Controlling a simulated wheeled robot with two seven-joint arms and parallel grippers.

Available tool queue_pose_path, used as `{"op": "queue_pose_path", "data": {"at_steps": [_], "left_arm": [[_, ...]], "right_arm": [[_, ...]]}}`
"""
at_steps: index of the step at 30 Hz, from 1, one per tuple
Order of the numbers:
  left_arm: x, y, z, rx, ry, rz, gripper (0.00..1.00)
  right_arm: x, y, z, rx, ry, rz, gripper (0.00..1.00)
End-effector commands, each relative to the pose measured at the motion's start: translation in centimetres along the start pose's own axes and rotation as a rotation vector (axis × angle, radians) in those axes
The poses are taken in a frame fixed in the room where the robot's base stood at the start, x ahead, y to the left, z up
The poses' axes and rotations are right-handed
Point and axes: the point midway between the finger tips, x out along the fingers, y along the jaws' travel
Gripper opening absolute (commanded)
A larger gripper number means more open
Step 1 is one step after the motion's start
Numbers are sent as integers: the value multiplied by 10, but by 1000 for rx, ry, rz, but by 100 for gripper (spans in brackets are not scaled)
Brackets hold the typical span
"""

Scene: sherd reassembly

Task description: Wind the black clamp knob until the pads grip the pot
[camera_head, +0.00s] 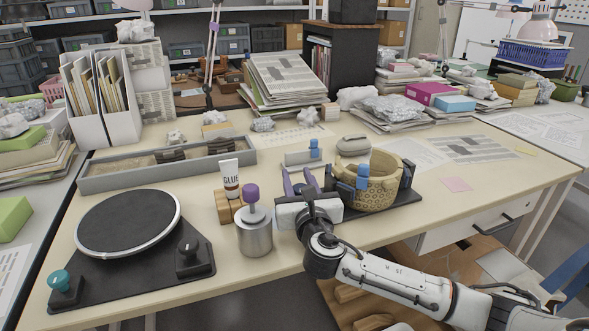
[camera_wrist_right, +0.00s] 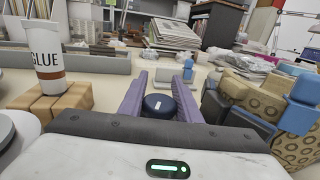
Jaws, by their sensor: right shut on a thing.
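The tan, patterned pot (camera_head: 370,190) stands in the clamp on a dark base (camera_head: 408,203), right of my right gripper. A dark clamp pad (camera_head: 407,175) stands at the pot's right side. Blue clamp parts show at the pot's front (camera_head: 362,177) and behind it (camera_head: 315,150). My right gripper (camera_head: 299,180) has its purple fingers on either side of the round black knob (camera_wrist_right: 160,107) and is shut on it. The gripper body hides the knob in the head view. I cannot tell whether the left pad touches the pot. My left gripper is not in view.
A glue tube (camera_head: 230,179) stands in a wooden block (camera_head: 228,206), left of the gripper. A metal canister (camera_head: 254,232) with a purple top is close by. A turntable (camera_head: 128,222) lies at left and a long grey tray (camera_head: 165,168) behind.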

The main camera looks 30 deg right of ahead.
Motion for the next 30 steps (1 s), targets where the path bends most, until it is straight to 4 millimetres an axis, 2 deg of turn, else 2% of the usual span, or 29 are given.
{"op": "queue_pose_path", "data": {"at_steps": [9, 10, 13, 23, 26, 30], "left_arm": [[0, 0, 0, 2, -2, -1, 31], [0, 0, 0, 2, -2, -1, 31], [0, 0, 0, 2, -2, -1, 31], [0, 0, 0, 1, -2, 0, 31], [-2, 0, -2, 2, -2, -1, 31], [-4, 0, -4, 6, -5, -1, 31]], "right_arm": [[0, -1, 0, -1, -3, -9, 8], [0, -1, 0, -1, -3, -8, 34], [0, 0, 0, -1, -3, -8, 49], [-3, 0, 0, -1, -1, -6, 49], [-13, 0, 0, 0, 0, -4, 49], [-39, 1, 0, 0, 2, -3, 49]]}}
